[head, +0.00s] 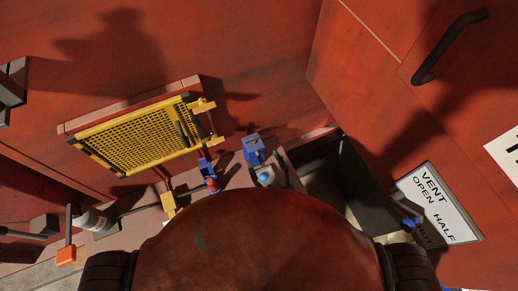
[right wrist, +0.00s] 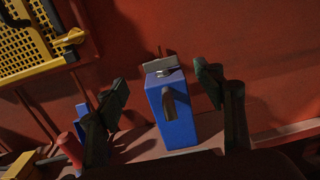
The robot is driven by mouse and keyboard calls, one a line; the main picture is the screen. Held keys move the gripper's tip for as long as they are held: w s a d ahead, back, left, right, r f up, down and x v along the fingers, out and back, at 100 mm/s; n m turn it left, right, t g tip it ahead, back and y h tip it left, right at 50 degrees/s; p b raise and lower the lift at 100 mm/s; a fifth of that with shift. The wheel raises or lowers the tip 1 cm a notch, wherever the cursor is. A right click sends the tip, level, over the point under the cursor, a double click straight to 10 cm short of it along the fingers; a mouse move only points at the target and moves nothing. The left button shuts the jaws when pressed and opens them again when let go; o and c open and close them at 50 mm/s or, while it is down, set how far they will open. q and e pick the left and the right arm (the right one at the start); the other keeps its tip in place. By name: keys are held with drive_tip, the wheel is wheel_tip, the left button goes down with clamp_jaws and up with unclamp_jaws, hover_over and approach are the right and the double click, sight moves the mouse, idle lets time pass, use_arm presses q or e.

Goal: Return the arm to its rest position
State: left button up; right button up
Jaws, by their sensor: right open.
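In the right wrist view my right gripper (right wrist: 163,84) is open, its two dark fingers spread apart. A blue block (right wrist: 178,112) with a grey top piece and a dark slot shows between the fingers, with a gap on both sides. I cannot tell how far beyond the fingertips it is. The same blue block (head: 253,150) appears to stand on the ledge in the head view. I do not make out my left gripper.
A yellow mesh panel (head: 140,135) sits on the red wall. A red-tipped blue fitting (head: 206,167) stands left of the block. An orange block (head: 66,256) is lower left. At right are a dark handle (head: 448,45) and a vent sign (head: 438,205).

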drive_tip(key=shift+v, duration=0.9)
